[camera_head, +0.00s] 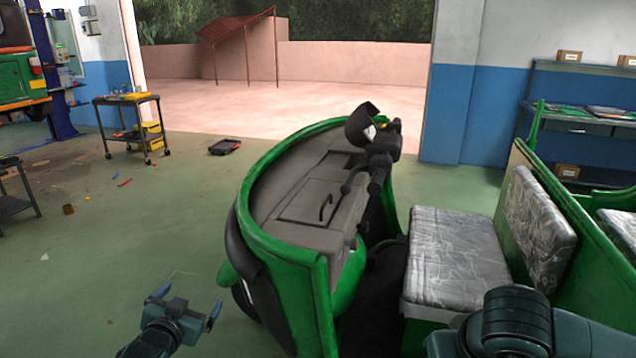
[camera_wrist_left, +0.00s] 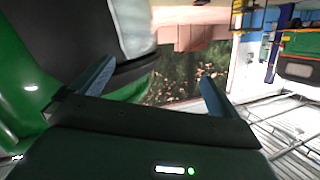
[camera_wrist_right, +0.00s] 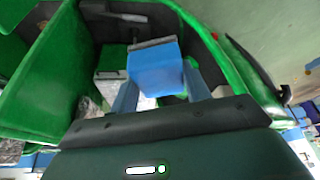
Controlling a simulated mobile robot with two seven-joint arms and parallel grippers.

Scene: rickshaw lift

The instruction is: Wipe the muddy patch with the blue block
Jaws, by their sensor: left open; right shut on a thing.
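The blue block (camera_wrist_right: 154,70) shows in the right wrist view between the fingers of my right gripper (camera_wrist_right: 160,82), which is shut on it. A grey strip runs along the block's far end. In the head view my right arm is at the lower right, and its gripper and the block are not visible. My left gripper (camera_head: 187,301) is open and empty at the lower left, beside the green rickshaw (camera_head: 311,290). It also shows open in the left wrist view (camera_wrist_left: 157,75). I cannot make out a muddy patch in any view.
The rickshaw's patterned grey seat (camera_head: 455,262) is in front of my right arm. A tool cart (camera_head: 128,101) and a dark tray (camera_head: 224,147) stand further back on the left. A shelf (camera_head: 590,120) is at the back right. The green floor at left is mostly open.

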